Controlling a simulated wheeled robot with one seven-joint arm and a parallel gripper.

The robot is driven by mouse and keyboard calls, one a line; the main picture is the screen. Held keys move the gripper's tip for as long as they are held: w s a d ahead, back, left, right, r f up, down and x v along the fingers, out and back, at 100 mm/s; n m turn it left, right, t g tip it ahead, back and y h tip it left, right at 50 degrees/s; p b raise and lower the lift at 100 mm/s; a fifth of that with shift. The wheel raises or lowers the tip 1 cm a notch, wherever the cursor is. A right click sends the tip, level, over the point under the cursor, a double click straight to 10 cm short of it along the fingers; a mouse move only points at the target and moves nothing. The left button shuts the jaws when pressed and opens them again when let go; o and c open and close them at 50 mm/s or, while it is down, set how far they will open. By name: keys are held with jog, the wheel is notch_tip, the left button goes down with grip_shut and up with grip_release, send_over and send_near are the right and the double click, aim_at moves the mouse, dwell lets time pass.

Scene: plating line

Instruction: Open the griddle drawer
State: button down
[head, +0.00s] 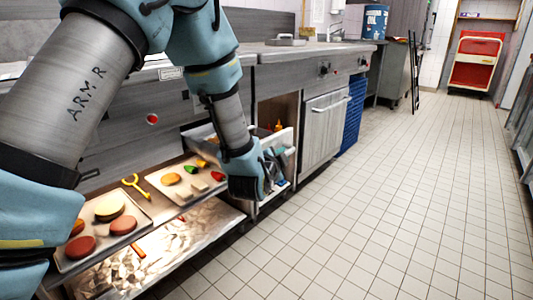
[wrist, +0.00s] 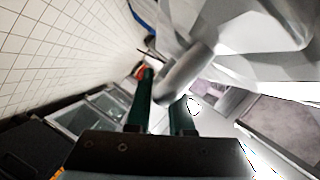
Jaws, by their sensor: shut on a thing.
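My gripper (head: 266,172) is low at the front of the counter, beside the pale drawer front (head: 289,145). In the wrist view the dark green fingers (wrist: 163,105) reach to a grey rounded bar (wrist: 185,73), which looks like the drawer handle, and are shut on it. The drawer stands out from the cabinet, with an orange-yellow bottle (head: 278,126) showing above its edge. How far it is pulled out is hard to tell. My arm and gripper hide part of the drawer front and the handle in the head view.
Left of the drawer, a shelf holds boards with food (head: 110,228) and yellow tongs (head: 136,187), above a foil-covered surface (head: 150,260). A closed cabinet door (head: 325,130) and blue crates (head: 355,112) stand to the right. The tiled floor (head: 380,210) is clear.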

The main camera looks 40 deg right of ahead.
jog(key=shift+s+d, duration=0.15)
jog(key=shift+s, duration=1.05)
jog(key=c, duration=0.8)
grip_release()
jog(key=v, duration=1)
jog(key=shift+s+a+p, duration=0.25)
jog(key=shift+p, duration=0.05)
jog(key=shift+r, duration=0.1)
